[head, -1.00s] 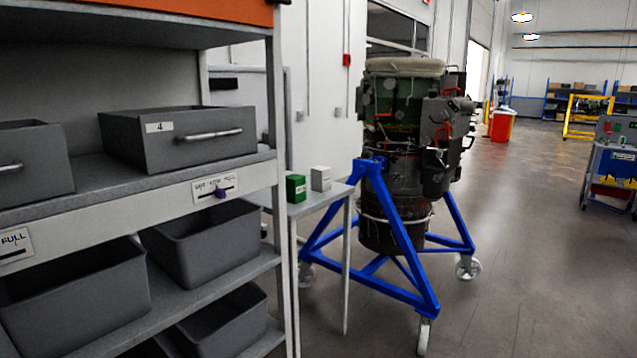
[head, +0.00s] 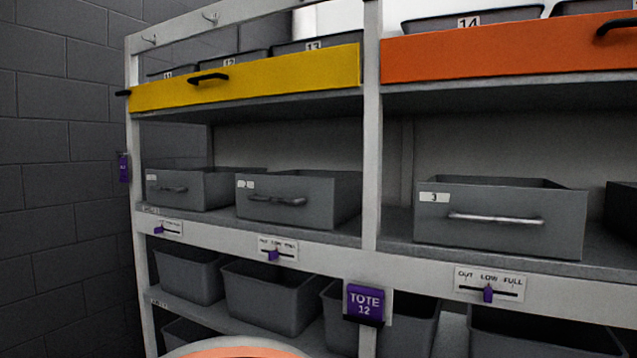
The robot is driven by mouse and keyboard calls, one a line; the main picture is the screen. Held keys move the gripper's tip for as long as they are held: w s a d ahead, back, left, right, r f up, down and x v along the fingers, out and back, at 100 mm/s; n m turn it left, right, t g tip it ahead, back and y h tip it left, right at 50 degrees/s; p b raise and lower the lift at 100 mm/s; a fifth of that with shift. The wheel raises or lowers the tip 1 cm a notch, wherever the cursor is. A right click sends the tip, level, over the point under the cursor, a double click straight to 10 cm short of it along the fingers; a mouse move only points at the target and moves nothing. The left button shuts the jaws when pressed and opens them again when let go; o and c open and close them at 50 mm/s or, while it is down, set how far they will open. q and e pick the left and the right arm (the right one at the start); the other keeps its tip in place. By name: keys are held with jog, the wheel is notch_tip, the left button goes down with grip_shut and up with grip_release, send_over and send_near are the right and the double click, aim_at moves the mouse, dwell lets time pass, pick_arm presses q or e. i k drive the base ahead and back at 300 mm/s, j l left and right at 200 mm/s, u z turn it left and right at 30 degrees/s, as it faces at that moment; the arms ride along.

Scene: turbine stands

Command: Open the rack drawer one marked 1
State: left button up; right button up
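The rack (head: 371,150) fills the view. On its middle shelf stand grey drawers with front handles. The leftmost grey drawer (head: 178,190) has a small white label at its upper left, too small to read; by its place left of the others it seems to be drawer one. The drawer beside it (head: 290,212) has a label I cannot read clearly. The drawer marked 3 (head: 500,232) is in the right bay. I cannot tell from here whether the leftmost drawer is pulled out at all. Neither of my grippers is in view.
A yellow drawer front (head: 270,77) and an orange one (head: 500,52) are above. Grey bins (head: 275,298) sit below. A purple TOTE 12 tag (head: 365,303) hangs on the middle post. A dark block wall (head: 60,190) stands close at the left.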

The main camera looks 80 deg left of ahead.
aim_at(204, 189)
jog(key=u, duration=3.15)
jog(key=i+j+z, duration=0.1)
jog(key=i+j, duration=0.2)
jog(key=i, duration=0.25)
jog(key=i+j+z, duration=0.1)
jog(key=i+j, duration=0.25)
jog(key=i, duration=0.2)
